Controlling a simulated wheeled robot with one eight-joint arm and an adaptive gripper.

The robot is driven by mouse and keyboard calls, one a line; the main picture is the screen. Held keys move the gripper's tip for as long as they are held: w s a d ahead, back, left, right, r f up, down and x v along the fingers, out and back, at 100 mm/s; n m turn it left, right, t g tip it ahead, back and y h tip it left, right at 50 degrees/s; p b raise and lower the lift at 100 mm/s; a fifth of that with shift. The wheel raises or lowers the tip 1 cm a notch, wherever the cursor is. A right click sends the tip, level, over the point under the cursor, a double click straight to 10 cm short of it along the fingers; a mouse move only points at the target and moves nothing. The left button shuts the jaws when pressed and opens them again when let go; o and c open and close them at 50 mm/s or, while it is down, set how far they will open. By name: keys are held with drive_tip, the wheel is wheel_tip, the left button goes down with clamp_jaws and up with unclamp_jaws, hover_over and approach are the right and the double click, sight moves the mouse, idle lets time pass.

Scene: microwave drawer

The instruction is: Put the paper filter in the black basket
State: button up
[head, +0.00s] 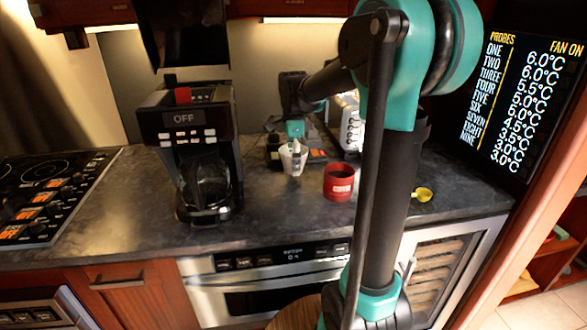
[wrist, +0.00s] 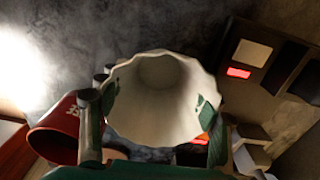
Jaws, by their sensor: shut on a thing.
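The white paper filter (head: 293,160) is a fluted cup held above the dark counter, between the coffee maker and the red mug. My gripper (head: 295,141) is shut on it. In the wrist view the filter (wrist: 160,95) faces me with its open mouth, and my gripper's fingers (wrist: 152,120) lie at its left and right sides. The black coffee maker (head: 190,140) with an "OFF" display and a glass carafe stands to the left. I cannot clearly pick out the black basket.
A red mug (head: 338,182) stands right of the filter, and a yellow scoop (head: 422,194) lies further right. A silver toaster-like appliance (head: 350,122) is behind my arm. A cooktop (head: 45,190) is at far left. Counter in front of the filter is clear.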

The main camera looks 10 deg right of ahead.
drive_tip(key=shift+f, duration=1.15)
drive_tip(key=shift+f, duration=0.15)
drive_tip(key=o, duration=0.7)
wheel_tip(320, 180, up, 12)
drive_tip(key=shift+f, duration=0.25)
drive_tip(key=shift+o, duration=0.4)
drive_tip(key=shift+r, duration=0.35)
wheel_tip(320, 180, up, 5)
wheel_tip(320, 180, down, 17)
drive_tip(key=shift+f, duration=0.1)
